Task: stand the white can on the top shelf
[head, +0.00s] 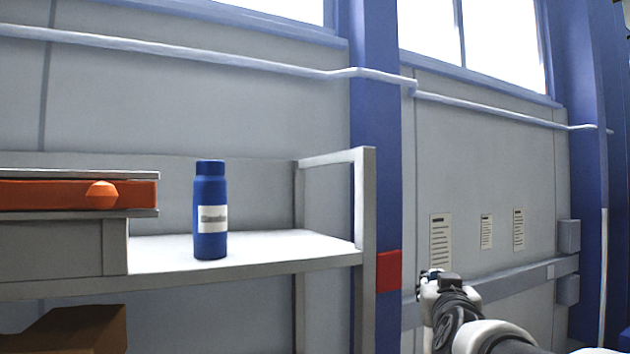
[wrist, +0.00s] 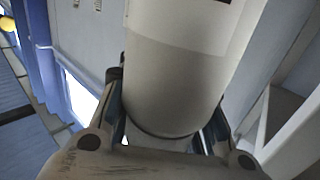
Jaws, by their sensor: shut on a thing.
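The white can (wrist: 185,70) fills the middle of the wrist view, large and close, with a dark mark at its upper edge. My gripper (wrist: 168,108) is shut on it, one finger on each side. In the head view my wrist shows at the lower right, to the right of the shelf unit; I cannot make out the can or the fingers there. The upper shelf board (head: 290,247) is pale grey, with clear surface between the blue bottle and the right-hand post.
A blue bottle (head: 210,212) stands upright on that board. An orange drawer (head: 60,194) in a grey housing takes its left end. A grey post (head: 365,230) bounds the right end. A brown box (head: 80,328) sits below. Wall pipes run behind.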

